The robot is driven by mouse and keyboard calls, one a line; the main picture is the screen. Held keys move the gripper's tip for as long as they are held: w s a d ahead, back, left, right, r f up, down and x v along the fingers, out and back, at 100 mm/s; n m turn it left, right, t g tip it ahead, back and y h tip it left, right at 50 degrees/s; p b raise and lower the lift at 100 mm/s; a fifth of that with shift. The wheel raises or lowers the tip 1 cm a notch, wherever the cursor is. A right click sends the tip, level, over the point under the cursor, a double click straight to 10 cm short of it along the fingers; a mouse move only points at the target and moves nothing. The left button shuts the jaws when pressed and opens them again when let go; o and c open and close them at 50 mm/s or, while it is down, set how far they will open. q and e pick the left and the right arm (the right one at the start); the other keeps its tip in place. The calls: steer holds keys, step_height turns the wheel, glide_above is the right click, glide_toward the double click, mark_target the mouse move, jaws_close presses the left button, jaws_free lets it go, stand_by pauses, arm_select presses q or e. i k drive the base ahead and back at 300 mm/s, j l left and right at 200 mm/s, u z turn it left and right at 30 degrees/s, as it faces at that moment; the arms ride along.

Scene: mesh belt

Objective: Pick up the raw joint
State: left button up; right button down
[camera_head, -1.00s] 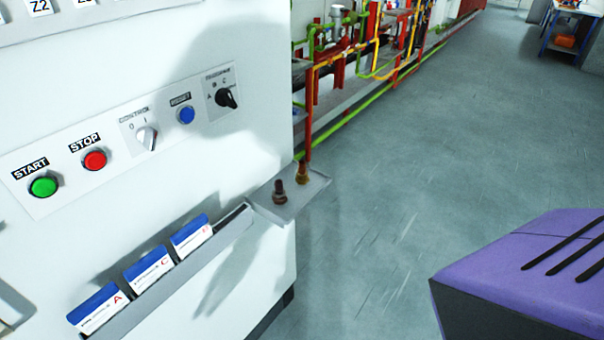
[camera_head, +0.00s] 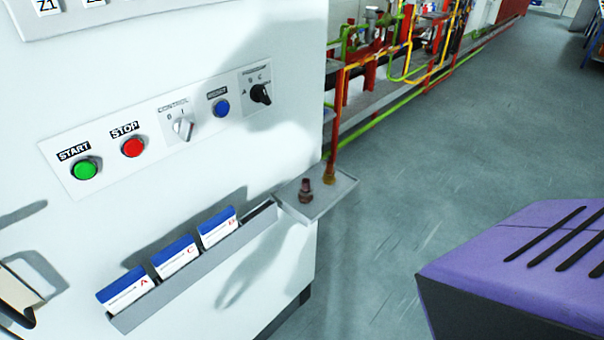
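Two small fittings stand upright on a small grey shelf (camera_head: 342,194) at the right edge of the white cabinet. The nearer fitting (camera_head: 305,191) is dark reddish brown. The farther fitting (camera_head: 329,174) is golden brown and stands close beside a red pipe behind it. I cannot tell for sure which of them is the raw joint. Neither of my grippers is in view. A shadow shaped somewhat like an arm falls on the cabinet's lower front.
The white cabinet (camera_head: 260,250) carries a control panel (camera_head: 150,130) with buttons and switches. A grey card rack (camera_head: 190,270) holds several cards left of the shelf. A beige and black part (camera_head: 15,292) shows at lower left.

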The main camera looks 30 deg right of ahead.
mark_target(328, 177)
steer(key=l+u, duration=0.5)
steer(key=u, duration=0.2)
steer(key=l+u, duration=0.25)
steer(key=u, duration=0.15)
steer(key=l+u, duration=0.15)
steer(key=l, duration=0.2)
steer(key=k+l+u, duration=0.15)
steer(key=l, duration=0.2)
steer(key=k+l+u, duration=0.15)
steer(key=l, duration=0.15)
steer(key=k+l, duration=0.1)
steer(key=l, duration=0.25)
steer(key=k+l+u, duration=0.1)
steer(key=l, duration=0.25)
steer(key=k+l, duration=0.15)
steer(key=l, duration=0.15)
steer(key=l+u, duration=0.05)
